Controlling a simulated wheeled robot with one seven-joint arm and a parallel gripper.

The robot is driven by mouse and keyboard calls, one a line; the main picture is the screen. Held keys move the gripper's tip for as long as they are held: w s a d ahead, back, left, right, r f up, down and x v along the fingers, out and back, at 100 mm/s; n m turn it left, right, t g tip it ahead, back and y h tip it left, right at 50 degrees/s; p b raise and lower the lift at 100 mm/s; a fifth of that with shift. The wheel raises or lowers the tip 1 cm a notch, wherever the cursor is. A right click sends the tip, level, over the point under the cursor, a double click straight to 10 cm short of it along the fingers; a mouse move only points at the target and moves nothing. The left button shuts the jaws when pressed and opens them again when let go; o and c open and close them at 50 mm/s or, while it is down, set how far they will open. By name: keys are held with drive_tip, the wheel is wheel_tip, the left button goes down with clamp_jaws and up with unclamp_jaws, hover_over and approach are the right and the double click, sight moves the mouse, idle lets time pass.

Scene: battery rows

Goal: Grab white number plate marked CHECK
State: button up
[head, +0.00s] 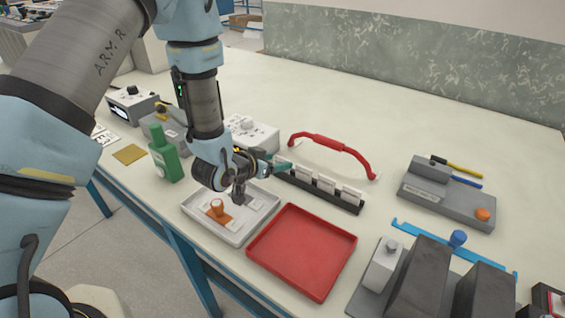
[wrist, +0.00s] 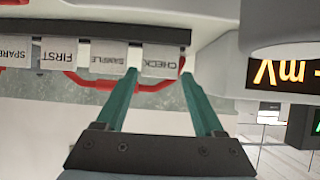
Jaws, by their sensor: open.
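The white plate marked CHECK (wrist: 160,62) is at the right end of a row of white plates in the wrist view, its lettering upside down. My gripper (wrist: 157,76) is open, with one teal finger on each side of that plate's width. I cannot tell whether the fingers touch it. In the head view my gripper (head: 281,164) is at the far left end of the black rack (head: 340,204), and it largely hides the plate there.
Plates marked SAMPLE (wrist: 108,58), FIRST (wrist: 60,54) and SPARE (wrist: 14,52) stand beside CHECK. A red handle (head: 330,143) arches behind the rack. A red tray (head: 302,252) and white tray (head: 232,234) lie in front. A lit mV display (wrist: 283,73) is close by.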

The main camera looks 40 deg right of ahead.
sight(282, 160)
drive_tip(key=shift+p+x, duration=0.65)
drive_tip(key=shift+x, duration=1.2)
drive_tip(key=shift+r, duration=0.1)
drive_tip(key=shift+c, duration=0.3)
drive_tip(key=c, duration=0.9)
